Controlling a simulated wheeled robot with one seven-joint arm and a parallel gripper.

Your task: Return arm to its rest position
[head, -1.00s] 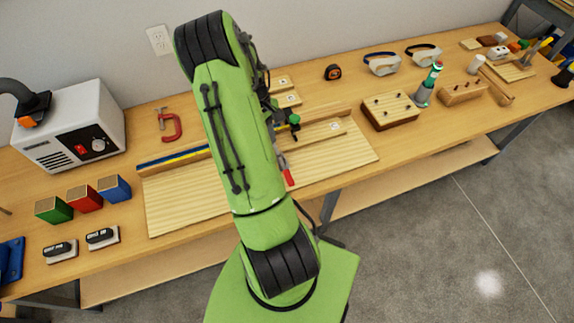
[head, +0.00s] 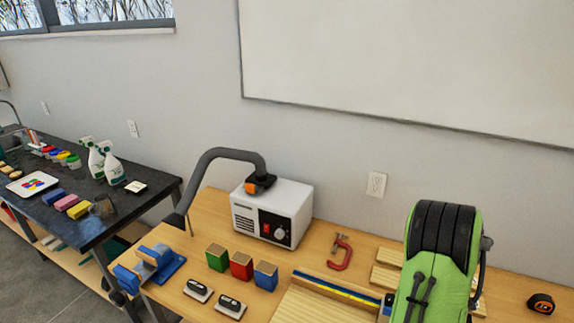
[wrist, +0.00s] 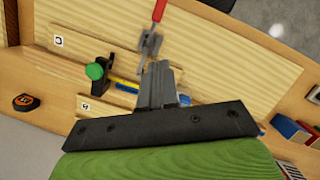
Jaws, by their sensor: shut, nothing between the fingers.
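My green arm (head: 432,290) rises at the lower right of the head view, over the wooden workbench (head: 205,205). My gripper is outside the head view. In the wrist view my gripper (wrist: 157,72) is shut and empty, with its grey fingers together above the bench. A red-handled tool (wrist: 158,12) shows just past the fingertips; I cannot tell if they touch. A green-knobbed black clamp (wrist: 96,72) is left of the fingers, by the pale wooden boards.
A white fume extractor (head: 296,200), green (head: 217,259), red (head: 241,267) and blue (head: 265,277) blocks, and a red C-clamp (head: 340,254) stand on the bench. A tape measure (head: 541,303) lies at right. A dark table (head: 135,200) with spray bottles is at left.

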